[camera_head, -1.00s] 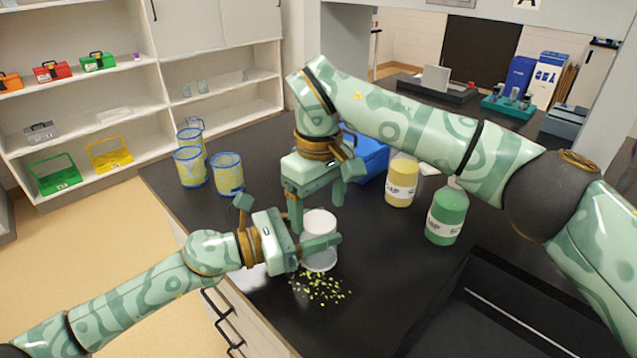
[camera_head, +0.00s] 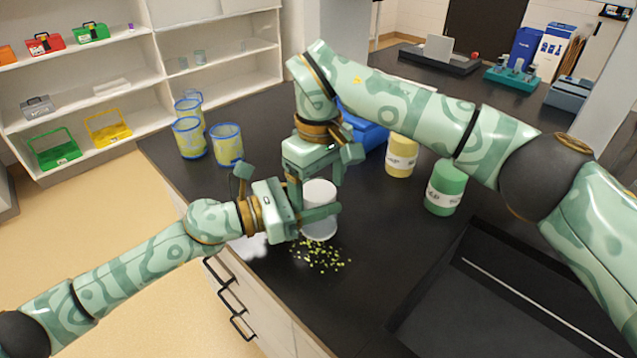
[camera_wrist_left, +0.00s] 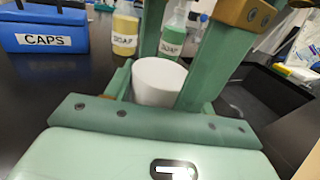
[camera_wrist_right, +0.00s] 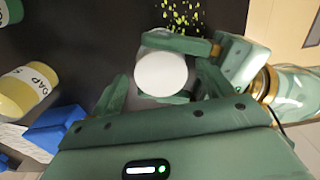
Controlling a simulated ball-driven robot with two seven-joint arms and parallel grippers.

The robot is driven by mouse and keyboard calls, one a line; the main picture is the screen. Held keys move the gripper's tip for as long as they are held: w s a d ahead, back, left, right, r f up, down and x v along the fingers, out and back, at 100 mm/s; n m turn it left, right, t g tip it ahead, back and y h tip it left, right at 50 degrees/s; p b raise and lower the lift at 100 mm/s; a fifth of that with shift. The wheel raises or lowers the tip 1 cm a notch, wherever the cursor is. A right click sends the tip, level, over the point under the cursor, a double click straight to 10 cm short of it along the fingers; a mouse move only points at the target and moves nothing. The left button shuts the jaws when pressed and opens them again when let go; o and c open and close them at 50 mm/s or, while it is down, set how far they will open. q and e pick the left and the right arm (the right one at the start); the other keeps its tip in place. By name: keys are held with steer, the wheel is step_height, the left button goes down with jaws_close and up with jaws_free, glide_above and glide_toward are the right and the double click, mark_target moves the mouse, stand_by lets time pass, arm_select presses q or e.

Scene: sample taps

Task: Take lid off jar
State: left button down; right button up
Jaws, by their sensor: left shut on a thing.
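The white jar (camera_head: 319,222) stands upright on the black bench. My left gripper (camera_head: 318,222) is shut around its side; the jar shows between these fingers in the left wrist view (camera_wrist_left: 157,85). The round white lid (camera_wrist_right: 161,74) is seen from above in the right wrist view and appears to sit on the jar. My right gripper (camera_wrist_right: 160,86) points down over it, open, with a finger on each side of the lid. Its fingers partly cover the jar top in the head view.
Green pellets (camera_head: 322,256) lie scattered in front of the jar. A blue CAPS box (camera_wrist_left: 45,28), a yellow soap bottle (camera_head: 401,157) and a green soap bottle (camera_head: 445,187) stand behind. Several yellow-blue beakers (camera_head: 228,145) are at the left. A sink (camera_head: 490,300) is at the front right.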

step_height(320, 180, up, 8)
steer(key=shift+f, duration=0.1)
steer(key=shift+c, duration=0.3)
step_height(320, 180, down, 8)
steer(key=shift+r, duration=0.1)
steer(key=c, duration=1)
steer(key=o, duration=1.1)
steer(key=shift+c, duration=0.2)
steer(key=shift+r, duration=0.1)
step_height(320, 180, up, 4)
steer(key=shift+r, duration=0.15)
